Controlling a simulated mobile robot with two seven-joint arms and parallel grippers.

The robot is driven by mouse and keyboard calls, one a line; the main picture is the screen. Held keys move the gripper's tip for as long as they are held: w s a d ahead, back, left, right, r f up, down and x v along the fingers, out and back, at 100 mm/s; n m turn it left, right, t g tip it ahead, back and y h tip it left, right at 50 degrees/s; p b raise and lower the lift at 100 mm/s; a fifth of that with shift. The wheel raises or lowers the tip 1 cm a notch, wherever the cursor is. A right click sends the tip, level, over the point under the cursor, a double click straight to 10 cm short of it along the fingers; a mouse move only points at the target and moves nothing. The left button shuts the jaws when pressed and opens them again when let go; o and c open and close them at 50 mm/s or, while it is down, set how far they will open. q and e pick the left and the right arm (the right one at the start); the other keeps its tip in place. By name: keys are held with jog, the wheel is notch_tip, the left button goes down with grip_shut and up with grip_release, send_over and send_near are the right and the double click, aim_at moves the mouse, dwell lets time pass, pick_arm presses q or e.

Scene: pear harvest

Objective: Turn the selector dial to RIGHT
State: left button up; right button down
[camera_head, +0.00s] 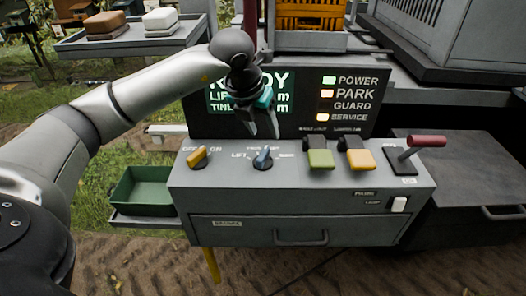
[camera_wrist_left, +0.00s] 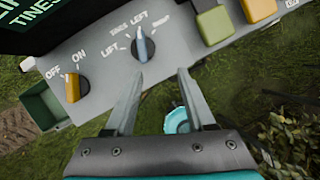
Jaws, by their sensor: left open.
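The selector dial (camera_head: 263,158) is a blue knob on the top of the grey control panel (camera_head: 300,205). In the left wrist view the dial (camera_wrist_left: 143,46) has labels around it, including LIFT on the left and LEFT above. A further label to the right is too small to read surely. Its blue pointer stands roughly toward LEFT. My left gripper (camera_head: 263,134) is open and empty above and behind the dial, apart from it. In the left wrist view its two fingers (camera_wrist_left: 160,76) point toward the dial, which lies just beyond and slightly left. My right gripper is not in view.
A yellow OFF/ON knob (camera_head: 197,157) sits left of the dial. Green (camera_head: 319,158) and yellow (camera_head: 360,159) levers and a red-handled lever (camera_head: 427,141) stand to the right. A dark display (camera_head: 350,103) rises behind. A green bin (camera_head: 145,188) is at the left.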

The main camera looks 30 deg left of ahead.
aim_at(263, 153)
pick_arm(q)
jog(key=shift+y, duration=0.5)
jog(key=x, duration=0.5)
jog(key=a+x, duration=0.1)
jog(key=x, duration=0.3)
jog(key=a+x, duration=0.1)
jog(key=x, duration=0.4)
jog(key=shift+a+f+p, duration=0.2)
jog(key=shift+a+p, duration=0.05)
jog(key=shift+p, duration=0.1)
grip_shut()
